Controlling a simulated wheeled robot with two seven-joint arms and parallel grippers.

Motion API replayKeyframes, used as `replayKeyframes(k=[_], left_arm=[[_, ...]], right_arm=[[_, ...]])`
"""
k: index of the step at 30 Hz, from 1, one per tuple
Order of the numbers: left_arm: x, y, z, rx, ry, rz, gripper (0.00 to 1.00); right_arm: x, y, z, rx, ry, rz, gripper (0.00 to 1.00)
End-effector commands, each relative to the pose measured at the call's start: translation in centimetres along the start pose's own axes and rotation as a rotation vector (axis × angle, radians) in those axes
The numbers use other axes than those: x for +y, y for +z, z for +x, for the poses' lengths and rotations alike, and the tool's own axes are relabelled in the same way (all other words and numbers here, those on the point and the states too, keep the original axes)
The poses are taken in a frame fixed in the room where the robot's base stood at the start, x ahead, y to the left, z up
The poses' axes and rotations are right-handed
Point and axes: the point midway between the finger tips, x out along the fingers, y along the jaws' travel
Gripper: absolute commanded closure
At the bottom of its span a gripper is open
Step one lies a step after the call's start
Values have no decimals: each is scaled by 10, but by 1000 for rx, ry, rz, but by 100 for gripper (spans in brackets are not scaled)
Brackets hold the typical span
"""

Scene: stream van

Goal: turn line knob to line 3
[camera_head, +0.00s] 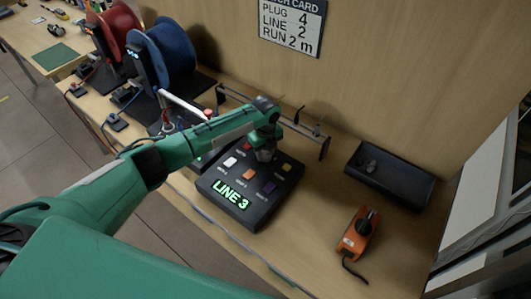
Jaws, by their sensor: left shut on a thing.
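A black control box (258,217) stands on the bench in the middle. Its green lit display (231,194) reads LINE 3. Coloured buttons show on its sloped top, among them a white one (230,162), an orange one and a purple one. My left gripper (264,156) reaches down onto the top of the box, between the buttons. It is shut on what seems to be the line knob, which the gripper hides. I cannot see the knob's pointer. My right gripper is not in view.
A card (292,24) on the back wall reads PLUG 4, LINE 2, RUN 2 m. An orange device with a black knob (356,232) and a black tray (389,177) lie to the right. Red (113,33) and blue (172,52) reels stand at the left.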

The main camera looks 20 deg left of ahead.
Motion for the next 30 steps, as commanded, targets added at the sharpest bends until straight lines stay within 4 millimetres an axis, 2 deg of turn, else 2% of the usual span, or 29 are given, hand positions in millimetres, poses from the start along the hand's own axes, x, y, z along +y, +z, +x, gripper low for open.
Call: replayKeyframes(k=[12,28,29,30], left_arm=[[-1,1,-2,-1,-3,172,86],[-1,0,-2,-1,-3,192,86],[-1,0,-2,-2,-3,192,57],[-1,0,-2,-2,-3,192,49]], right_arm=[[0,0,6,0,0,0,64],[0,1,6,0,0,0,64],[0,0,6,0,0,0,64],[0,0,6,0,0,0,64]])
